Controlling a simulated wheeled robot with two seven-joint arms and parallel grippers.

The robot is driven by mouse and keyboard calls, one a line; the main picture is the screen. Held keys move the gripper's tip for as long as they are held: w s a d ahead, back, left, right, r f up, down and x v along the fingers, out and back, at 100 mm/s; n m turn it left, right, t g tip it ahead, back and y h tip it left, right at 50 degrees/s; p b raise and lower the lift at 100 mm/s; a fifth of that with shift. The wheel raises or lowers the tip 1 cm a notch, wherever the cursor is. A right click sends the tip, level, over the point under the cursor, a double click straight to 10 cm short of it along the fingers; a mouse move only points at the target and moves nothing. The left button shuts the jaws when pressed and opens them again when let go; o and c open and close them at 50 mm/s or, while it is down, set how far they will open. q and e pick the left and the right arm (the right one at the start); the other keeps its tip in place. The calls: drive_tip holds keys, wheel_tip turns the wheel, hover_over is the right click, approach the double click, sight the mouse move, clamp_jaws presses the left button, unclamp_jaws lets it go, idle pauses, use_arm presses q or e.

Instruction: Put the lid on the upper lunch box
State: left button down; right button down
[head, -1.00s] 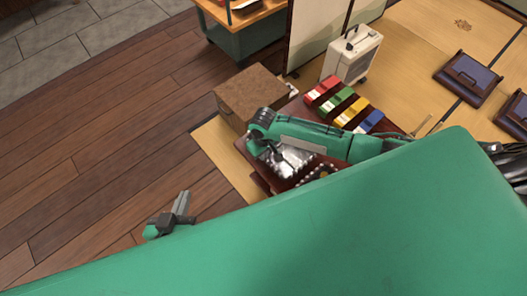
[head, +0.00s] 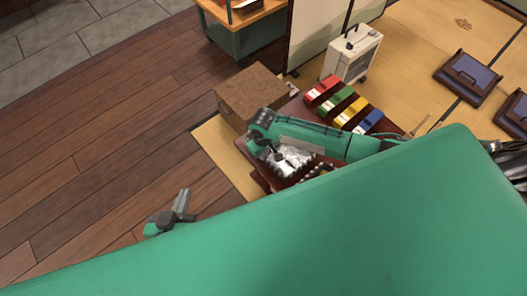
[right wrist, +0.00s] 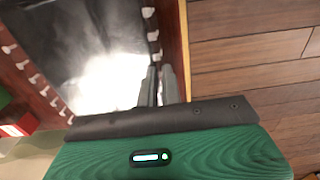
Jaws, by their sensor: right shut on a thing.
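My right gripper (head: 278,157) points down over the dark red table (head: 243,146). In the right wrist view its two fingers (right wrist: 160,86) are close together, shut on what seems to be the lid; the held part is mostly hidden between them. Beside and beyond the fingers is a shiny dark panel (right wrist: 75,45) with a bright glare, edged by red-brown strips with white knobs. In the head view a silvery surface (head: 298,156) shows beside the gripper. I cannot make out the upper lunch box's outline. My left gripper (head: 183,204) hangs over the wooden floor, apart from the table; its opening is unclear.
Red, green, yellow and blue boxes (head: 368,122) line the table's far side. A brown box (head: 250,92) stands beyond it at left, a cream case (head: 353,52) behind. My green body covers the lower picture. Wooden floor (head: 90,140) at left is open.

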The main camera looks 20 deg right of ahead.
drive_tip(key=c, duration=0.9)
unclamp_jaws()
drive_tip(key=shift+c, duration=0.2)
drive_tip(key=shift+r+p, duration=4)
drive_tip(key=shift+p, duration=0.75)
